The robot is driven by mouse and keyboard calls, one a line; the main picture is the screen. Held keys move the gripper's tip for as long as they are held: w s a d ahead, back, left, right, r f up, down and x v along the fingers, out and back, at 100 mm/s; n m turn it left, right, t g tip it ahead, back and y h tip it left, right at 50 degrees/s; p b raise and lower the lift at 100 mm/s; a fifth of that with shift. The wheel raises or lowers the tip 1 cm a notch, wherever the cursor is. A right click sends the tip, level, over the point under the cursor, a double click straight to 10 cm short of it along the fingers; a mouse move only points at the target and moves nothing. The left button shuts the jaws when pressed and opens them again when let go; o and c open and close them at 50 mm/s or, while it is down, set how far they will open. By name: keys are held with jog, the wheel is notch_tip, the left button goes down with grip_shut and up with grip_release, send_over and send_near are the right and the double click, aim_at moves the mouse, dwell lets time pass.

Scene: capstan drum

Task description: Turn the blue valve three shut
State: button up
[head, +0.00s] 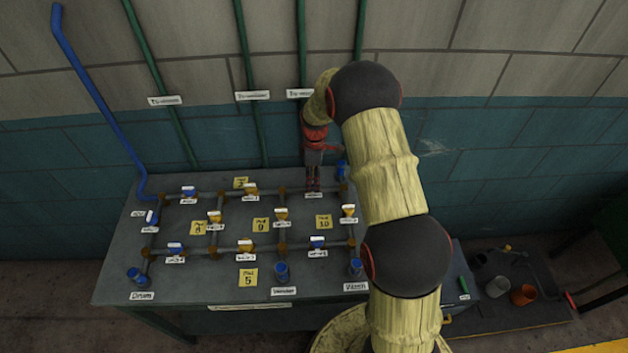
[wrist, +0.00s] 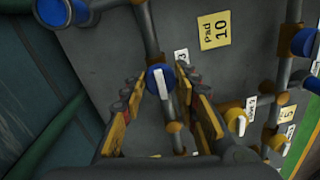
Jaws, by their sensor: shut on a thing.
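The blue valve three (wrist: 153,76) is a round blue knob with a white lever, on a grey pipe, beside a small tag reading 3 (wrist: 181,57). Its lever lies roughly along the pipe in the wrist view. My gripper (wrist: 160,82) has a finger on each side of the valve and is shut on it. In the head view my gripper (head: 313,187) points down at the back right of the pipe table, and it hides the valve there.
The table (head: 200,285) carries a pipe grid with other blue valves (head: 175,247) and yellow valves (head: 246,245) close by. A blue upright fitting (head: 341,169) stands just right of my gripper. Green pipes (head: 249,80) run up the wall behind. Buckets (head: 523,294) stand at the right.

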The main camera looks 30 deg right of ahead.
jog(key=c, duration=0.3)
jog(key=shift+m, duration=0.3)
jog(key=shift+c, duration=0.2)
jog(key=m, duration=0.3)
jog(key=shift+m, duration=0.4)
jog(key=m, duration=0.4)
jog(key=shift+s, duration=0.1)
jog(key=m+p, duration=0.1)
jog(key=m, duration=0.4)
jog(key=shift+a+t, duration=0.15)
jog(key=shift+t, duration=0.25)
jog(key=shift+m, duration=2.2)
jog(key=o, duration=1.2)
jog(key=shift+s, duration=0.1)
jog(key=shift+c, duration=0.2)
